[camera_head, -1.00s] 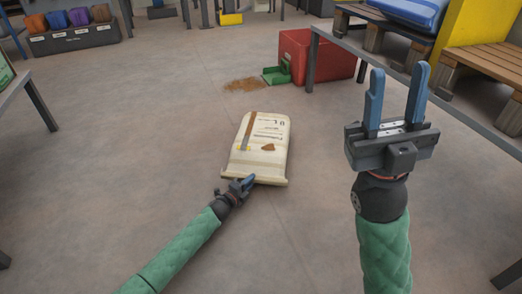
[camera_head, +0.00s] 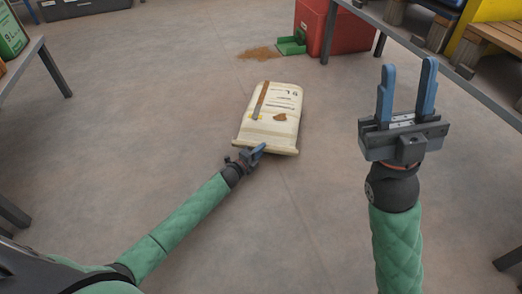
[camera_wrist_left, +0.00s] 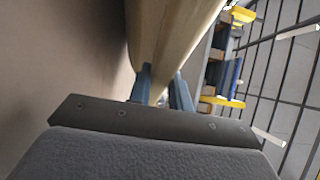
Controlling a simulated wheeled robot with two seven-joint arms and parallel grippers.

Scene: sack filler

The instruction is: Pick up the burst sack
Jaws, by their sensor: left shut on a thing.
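The burst sack (camera_head: 272,115) is cream with a brown stripe, dark print and a brown patch on its face. It lies on the floor in the middle of the head view. My left gripper (camera_head: 254,152) is shut on the sack's near edge. In the left wrist view, the blue fingers of my left gripper (camera_wrist_left: 160,92) have the pale sack (camera_wrist_left: 172,35) between them, and it rises out of the top of the picture. My right gripper (camera_head: 407,92) is raised at the right, its two blue fingers apart and nothing between them.
Brown spilled material (camera_head: 260,53) lies on the floor beyond the sack, beside a green scoop-like object (camera_head: 291,45) and a red bin (camera_head: 322,28). A table (camera_head: 450,85) stands at right, another (camera_head: 22,62) at left. The floor around the sack is clear.

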